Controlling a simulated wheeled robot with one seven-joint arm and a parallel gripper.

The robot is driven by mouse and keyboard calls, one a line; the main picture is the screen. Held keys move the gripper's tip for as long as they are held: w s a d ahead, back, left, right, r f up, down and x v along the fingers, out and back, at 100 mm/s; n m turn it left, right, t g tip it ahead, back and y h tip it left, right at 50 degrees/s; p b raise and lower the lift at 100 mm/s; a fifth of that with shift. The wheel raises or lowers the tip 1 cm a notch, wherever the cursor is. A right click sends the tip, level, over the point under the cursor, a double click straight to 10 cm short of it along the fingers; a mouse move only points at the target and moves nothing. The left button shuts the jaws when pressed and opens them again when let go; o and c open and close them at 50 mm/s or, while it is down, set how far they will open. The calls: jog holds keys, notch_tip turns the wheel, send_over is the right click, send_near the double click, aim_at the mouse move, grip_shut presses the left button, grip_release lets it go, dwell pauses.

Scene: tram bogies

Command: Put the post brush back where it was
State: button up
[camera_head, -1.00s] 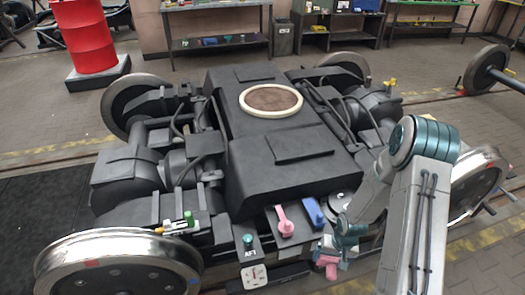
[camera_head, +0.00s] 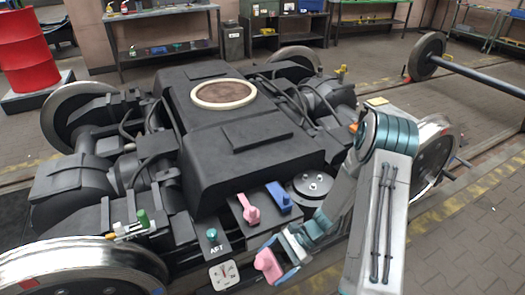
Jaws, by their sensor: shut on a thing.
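My gripper (camera_head: 278,258) is low at the front of the bogie, right of centre. It is shut on a pink piece, which I take to be the post brush (camera_head: 266,263). The jaws and the blue-grey fingers hide part of it. It is held in front of the bogie's front edge, apart from the two pieces on the dark ledge: a pink one (camera_head: 250,212) and a blue one (camera_head: 278,197). I cannot tell from the picture which spot the brush came from.
The dark bogie (camera_head: 250,165) fills the middle. A white gauge (camera_head: 224,274) and a teal knob (camera_head: 212,235) are at its front. A round metal disc (camera_head: 309,184) lies right of the blue piece. Bare paving (camera_head: 465,235) is free at the right.

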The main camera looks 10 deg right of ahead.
jog(key=w+d+r+m+t+y+b, duration=0.25)
jog(key=w+m+t+b, duration=0.2)
jog(key=w+t, duration=0.25)
jog(key=w+d+r+m+t+y+b, duration=0.2)
jog(key=w+r+m+t+b, duration=0.15)
jog(key=w+m+t, duration=0.3)
jog(key=w+d+r+m+t+h, duration=0.3)
jog(key=w+d+r, duration=0.9)
jog(key=w+r, duration=0.4)
jog(key=shift+w+r+t, duration=0.2)
jog(key=shift+r+t, duration=0.25)
jog(key=shift+r, duration=0.15)
